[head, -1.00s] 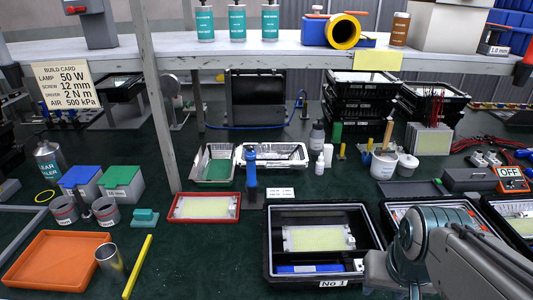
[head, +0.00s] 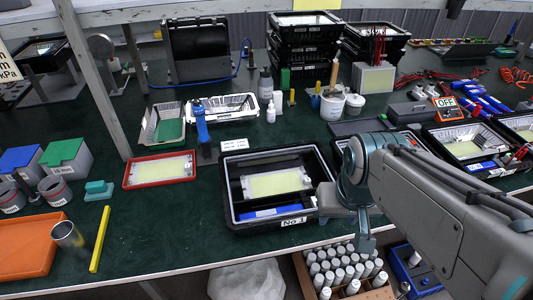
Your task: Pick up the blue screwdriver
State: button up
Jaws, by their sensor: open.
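A blue upright tool (head: 202,128), which looks like the screwdriver, stands on the green bench behind the red tray and left of the black housing marked No 1. Its lower end is dark; the tip cannot be made out. My gripper (head: 364,243) is at the bench's front edge, right of that housing and well apart from the blue tool. It points down and is open, with nothing seen between its fingers; my wrist hides part of it.
The black housing (head: 229,190) holds a yellow panel and a blue bar. A red tray (head: 130,182), yellow stick (head: 99,239), metal cup (head: 69,236) and orange tray (head: 25,262) lie left. A shelf post (head: 95,85) rises left of the blue tool. A bottle box (head: 318,290) is below.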

aim_at(199, 112)
jog(key=z, duration=1.05)
jog(key=k, duration=1.45)
jog(key=u, duration=1.9)
jog(key=i, duration=1)
